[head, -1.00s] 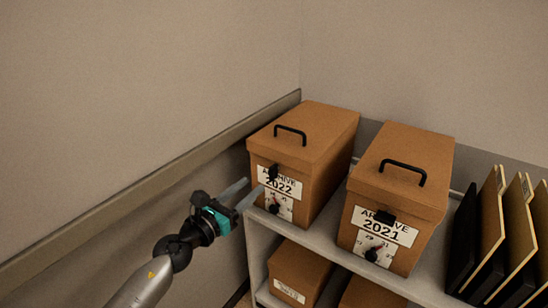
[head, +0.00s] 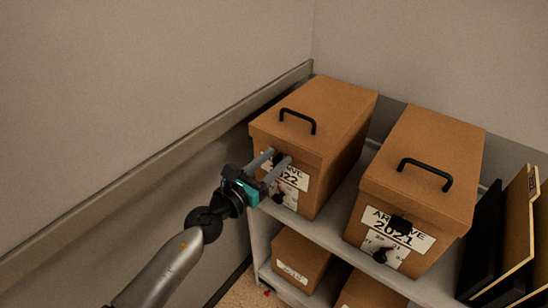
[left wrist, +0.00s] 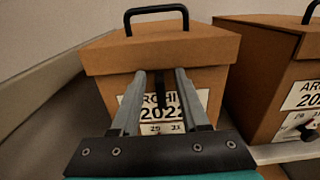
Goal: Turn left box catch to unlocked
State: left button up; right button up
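The left box (head: 322,115) is a brown archive box labelled 2022, with a black handle on its lid. Its black catch (left wrist: 162,92) hangs upright on the front, over the label, in the left wrist view. My left gripper (head: 278,157) is at the front of this box. Its two grey fingers are open and apart, pointing at the front face. In the left wrist view the catch shows between the fingers, with a gap on both sides; I cannot tell how far the tips are from the face. My right gripper is not in view.
A similar 2021 box (head: 424,160) with a black catch stands to the right on the same shelf (head: 325,226). Black and tan folders (head: 505,240) stand farther right. Smaller boxes (head: 299,262) sit on the lower shelf. A wall with a rail (head: 170,159) runs on the left.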

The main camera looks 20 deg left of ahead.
pick_arm(q)
grip_shut()
jog(key=shift+a+n, duration=0.1)
jog(key=shift+n, duration=0.3)
dwell(0.4)
jog(key=n, duration=0.3)
jog(key=shift+w+a+n+p, duration=0.15)
jog(key=shift+a+n+p, duration=0.15)
jog(key=shift+n+p, duration=0.1)
jog(key=n, duration=0.3)
jog(key=n+p, duration=0.1)
jog(key=n, duration=0.2)
jog(key=a+f+n, duration=0.1)
jog(key=n, duration=0.2)
jog(key=shift+w+p, duration=0.2)
jog(key=shift+p, duration=0.1)
jog(key=n, duration=0.2)
jog(key=n+p, duration=0.1)
jog(key=n, duration=0.1)
jog(key=shift+f, duration=0.3)
jog(key=shift+n, duration=0.3)
